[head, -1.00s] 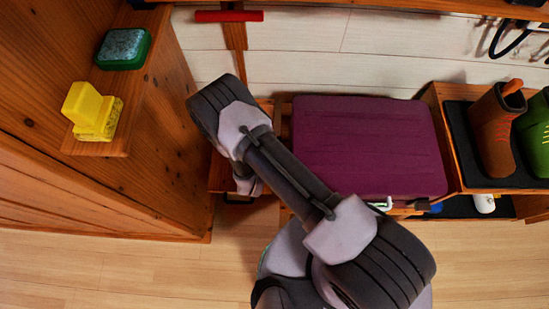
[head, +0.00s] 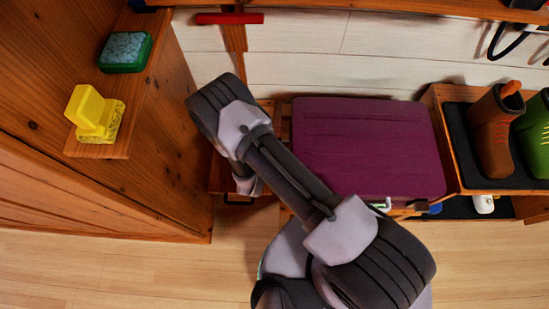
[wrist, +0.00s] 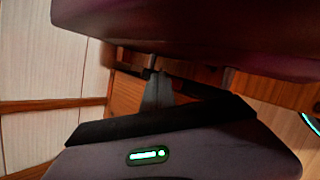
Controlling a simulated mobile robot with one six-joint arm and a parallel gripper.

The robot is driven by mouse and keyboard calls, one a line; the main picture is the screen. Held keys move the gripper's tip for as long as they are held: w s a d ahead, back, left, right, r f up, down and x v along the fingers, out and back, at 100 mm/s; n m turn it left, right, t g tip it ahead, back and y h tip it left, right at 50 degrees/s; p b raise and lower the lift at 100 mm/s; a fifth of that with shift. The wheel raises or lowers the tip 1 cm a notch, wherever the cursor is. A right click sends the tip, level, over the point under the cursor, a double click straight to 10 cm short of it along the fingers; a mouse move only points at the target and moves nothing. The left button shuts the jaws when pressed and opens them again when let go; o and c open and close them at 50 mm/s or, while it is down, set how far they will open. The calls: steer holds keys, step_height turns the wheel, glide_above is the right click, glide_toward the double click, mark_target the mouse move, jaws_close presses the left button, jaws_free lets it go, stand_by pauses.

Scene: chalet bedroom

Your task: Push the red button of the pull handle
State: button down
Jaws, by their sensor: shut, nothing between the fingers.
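A purple case (head: 365,145) lies flat on the low wooden furniture in the head view, and its dark purple side fills the top of the wrist view (wrist: 190,25). I cannot make out a red button on it. A red bar (head: 229,17) is at the wall near the top of the head view; I cannot tell if it is the pull handle. My gripper (wrist: 158,78) shows in the wrist view as narrow grey fingers, shut and empty, below the case's edge. Its tips are close to dark parts under the case; contact is unclear.
Brown boots (head: 492,135) and green boots (head: 534,135) stand at the right. A green sponge box (head: 125,52) and a yellow block (head: 94,112) sit on a wooden shelf (head: 112,148) at the left. The wood floor (head: 110,268) in front is clear.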

step_height(320, 180, up, 6)
steer(key=p, duration=0.4)
steer(key=shift+f, duration=0.1)
steer(key=shift+s, duration=0.1)
